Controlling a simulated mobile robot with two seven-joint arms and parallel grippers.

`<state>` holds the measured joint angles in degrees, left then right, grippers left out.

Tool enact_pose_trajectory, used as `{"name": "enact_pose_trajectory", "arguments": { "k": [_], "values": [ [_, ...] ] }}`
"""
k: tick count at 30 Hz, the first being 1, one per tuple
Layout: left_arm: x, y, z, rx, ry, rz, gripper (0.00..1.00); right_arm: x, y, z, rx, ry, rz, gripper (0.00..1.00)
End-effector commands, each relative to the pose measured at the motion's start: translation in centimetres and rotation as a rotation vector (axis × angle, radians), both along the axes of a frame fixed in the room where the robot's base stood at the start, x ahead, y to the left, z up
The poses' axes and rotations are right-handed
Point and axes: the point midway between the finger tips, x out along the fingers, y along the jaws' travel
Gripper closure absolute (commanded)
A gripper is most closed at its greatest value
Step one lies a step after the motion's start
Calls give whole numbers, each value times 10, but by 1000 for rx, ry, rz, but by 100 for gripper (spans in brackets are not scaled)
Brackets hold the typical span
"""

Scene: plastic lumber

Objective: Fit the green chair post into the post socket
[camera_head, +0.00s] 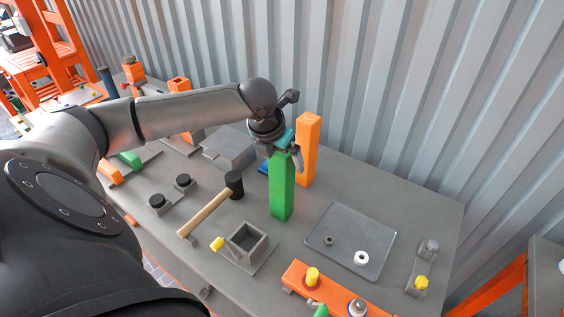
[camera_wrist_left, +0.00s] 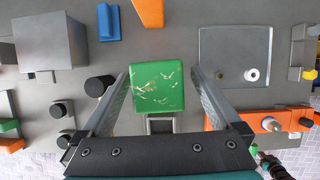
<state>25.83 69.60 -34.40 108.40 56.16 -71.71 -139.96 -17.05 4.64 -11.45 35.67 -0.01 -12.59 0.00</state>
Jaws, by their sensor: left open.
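The green chair post (camera_head: 282,190) stands upright on the table, behind and right of the post socket. The post socket (camera_head: 247,243) is an open, empty square grey box on a flat plate. My left gripper (camera_head: 284,157) is at the top of the post, pointing down. In the left wrist view the worn top of the green post (camera_wrist_left: 158,84) lies between the two fingers of the open gripper (camera_wrist_left: 159,75), with gaps at both sides. The socket (camera_wrist_left: 160,124) is partly hidden behind the post there. My right gripper is not in view.
An orange post (camera_head: 307,150) stands close behind the green one. A mallet (camera_head: 208,210) lies left of it. A grey tray (camera_head: 350,225) with two rings is at the right. An orange board (camera_head: 315,285) with a yellow knob lies in front. Corrugated wall behind.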

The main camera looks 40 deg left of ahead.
Motion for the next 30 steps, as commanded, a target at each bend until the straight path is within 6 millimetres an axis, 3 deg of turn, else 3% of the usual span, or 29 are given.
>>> {"name": "enact_pose_trajectory", "arguments": {
  "k": [6, 15, 30],
  "values": [
    [10, 3, -29, -2, 2, -2, 3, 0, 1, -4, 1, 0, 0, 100],
    [11, 3, -32, 0, 0, -2, 4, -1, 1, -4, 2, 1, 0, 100],
    [11, 3, -31, 1, 0, -2, 60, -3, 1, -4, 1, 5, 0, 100]
  ]
}}
